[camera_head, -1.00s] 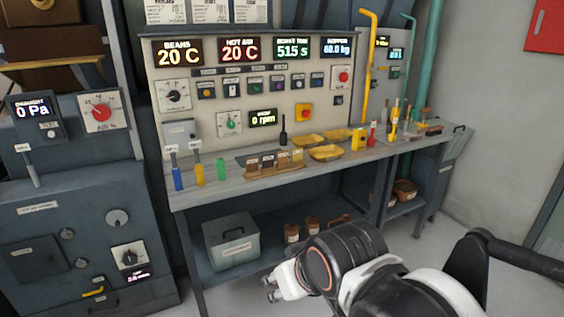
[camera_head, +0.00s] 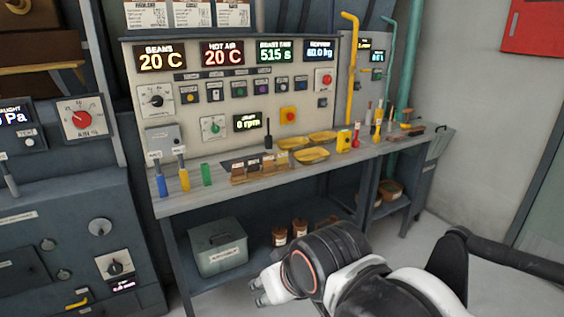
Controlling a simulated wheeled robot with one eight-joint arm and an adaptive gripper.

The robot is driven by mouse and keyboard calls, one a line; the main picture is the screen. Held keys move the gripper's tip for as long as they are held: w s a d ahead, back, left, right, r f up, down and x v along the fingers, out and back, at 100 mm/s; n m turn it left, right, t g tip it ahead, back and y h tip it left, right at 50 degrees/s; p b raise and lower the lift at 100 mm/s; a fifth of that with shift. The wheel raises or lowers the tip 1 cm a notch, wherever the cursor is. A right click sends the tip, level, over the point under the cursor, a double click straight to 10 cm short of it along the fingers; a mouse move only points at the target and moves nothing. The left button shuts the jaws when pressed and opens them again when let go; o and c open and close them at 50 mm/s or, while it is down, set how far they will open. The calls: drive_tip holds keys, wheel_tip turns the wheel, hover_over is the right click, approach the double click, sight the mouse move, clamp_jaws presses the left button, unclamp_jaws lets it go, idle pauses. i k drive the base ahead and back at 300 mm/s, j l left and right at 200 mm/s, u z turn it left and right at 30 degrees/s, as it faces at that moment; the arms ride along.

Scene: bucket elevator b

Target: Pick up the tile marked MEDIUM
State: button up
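A row of small brown tiles (camera_head: 269,165) stands in a low wooden rack (camera_head: 262,176) on the grey bench, in front of the control panel. They carry small pale labels. The lettering is too small to read, so I cannot tell which tile is marked MEDIUM. My gripper (camera_head: 255,292) is low in front of the bench, below the bench top and well short of the tiles. Its two pale fingertips look apart, with nothing visible between them.
Yellow trays (camera_head: 312,155) lie right of the rack. A grey lidded box (camera_head: 218,248) and brown jars (camera_head: 279,235) are on the lower shelf. Open floor lies at right.

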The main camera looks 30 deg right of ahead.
sight(237, 168)
drive_tip(key=z, duration=1.15)
drive_tip(key=i+j+z, duration=0.1)
drive_tip(key=j+z, duration=0.7)
drive_tip(key=j, duration=0.2)
drive_tip(key=j+z, duration=0.4)
drive_tip(key=k+j+z, duration=0.2)
drive_tip(key=j+z, duration=0.2)
drive_tip(key=j, duration=0.15)
drive_tip(key=k+j, duration=0.1)
drive_tip(key=j, duration=0.25)
drive_tip(key=k+j, duration=0.15)
drive_tip(key=j, duration=0.25)
drive_tip(key=k+j+z, duration=0.1)
drive_tip(key=j, duration=0.25)
drive_tip(key=k+j, duration=0.1)
drive_tip(key=j, duration=0.25)
